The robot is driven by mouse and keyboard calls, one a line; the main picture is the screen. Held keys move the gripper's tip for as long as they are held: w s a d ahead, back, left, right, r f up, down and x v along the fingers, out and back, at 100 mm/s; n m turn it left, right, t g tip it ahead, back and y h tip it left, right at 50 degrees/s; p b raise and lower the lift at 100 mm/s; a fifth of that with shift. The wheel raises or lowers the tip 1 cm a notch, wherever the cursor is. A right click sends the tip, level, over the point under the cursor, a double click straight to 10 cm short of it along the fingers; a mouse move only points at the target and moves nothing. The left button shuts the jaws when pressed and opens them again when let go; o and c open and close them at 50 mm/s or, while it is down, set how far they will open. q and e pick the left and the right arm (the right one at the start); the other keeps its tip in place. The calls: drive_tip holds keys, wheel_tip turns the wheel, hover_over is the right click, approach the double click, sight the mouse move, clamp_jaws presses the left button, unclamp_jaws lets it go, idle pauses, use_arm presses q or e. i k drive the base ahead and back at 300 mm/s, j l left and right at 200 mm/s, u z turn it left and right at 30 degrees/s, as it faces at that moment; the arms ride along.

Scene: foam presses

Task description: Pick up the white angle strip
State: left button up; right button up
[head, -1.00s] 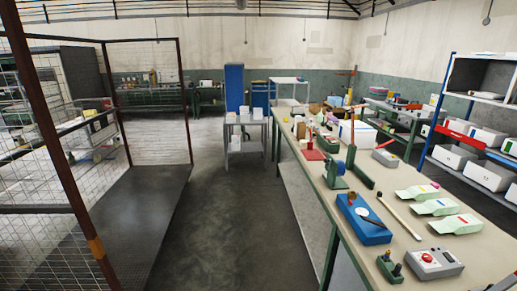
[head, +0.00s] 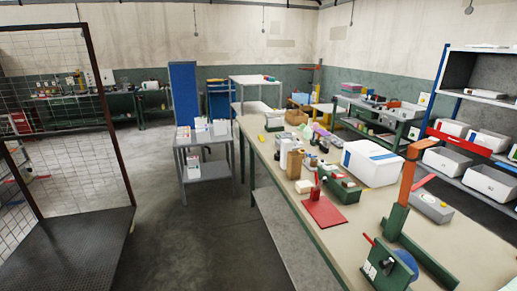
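I cannot make out a white angle strip for certain in the head view. The long workbench (head: 275,158) with a beige top runs from the lower right toward the back. Small items on it are too small or overlapped to tell apart. Neither of my grippers is in view.
A red-plated press (head: 323,213), a green device (head: 388,266) and a white lidded box (head: 373,163) stand on the workbench. A grey cart (head: 207,172) holds white boxes. A mesh cage (head: 60,120) is on the left.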

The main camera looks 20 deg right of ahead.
sight(330, 167)
drive_tip(key=i+j+z, duration=0.2)
drive_tip(key=i+z, duration=0.2)
drive_tip(key=i, duration=0.4)
drive_tip(key=i+j+z, duration=0.4)
drive_tip(key=i, duration=0.35)
drive_tip(key=i+j+z, duration=0.45)
drive_tip(key=i+j, duration=0.2)
